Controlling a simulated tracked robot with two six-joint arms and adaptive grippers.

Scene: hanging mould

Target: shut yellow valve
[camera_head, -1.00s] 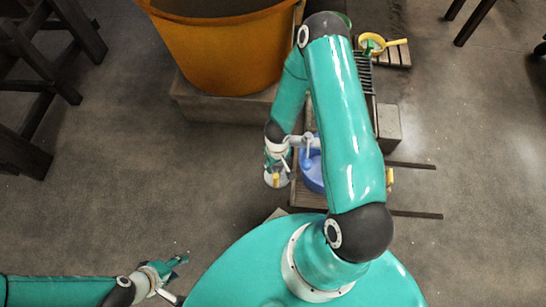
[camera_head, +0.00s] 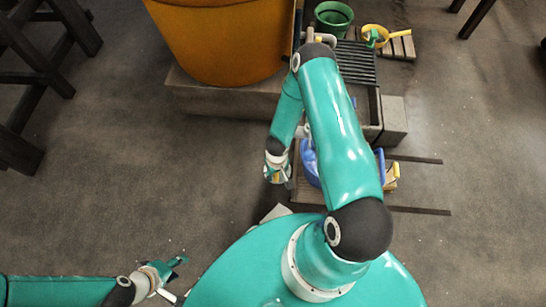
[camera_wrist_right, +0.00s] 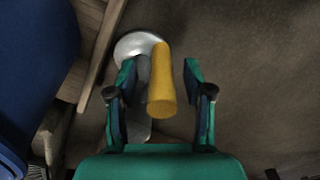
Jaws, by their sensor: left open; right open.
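A yellow rounded handle, which looks like the yellow valve (camera_wrist_right: 162,85), stands between the fingers of my right gripper (camera_wrist_right: 160,68) in the right wrist view. The fingers are open on both sides of it, with a gap visible at the right. A pale round disc (camera_wrist_right: 135,44) lies beyond the handle. In the head view my right gripper (camera_head: 277,178) points down left of the blue tub (camera_head: 309,165), and the handle is mostly hidden there. My left gripper (camera_head: 176,264) is open and empty over the floor at lower left.
A large orange vat (camera_head: 215,45) stands on a block at the top. In the wrist view the blue tub (camera_wrist_right: 35,60) is close at left.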

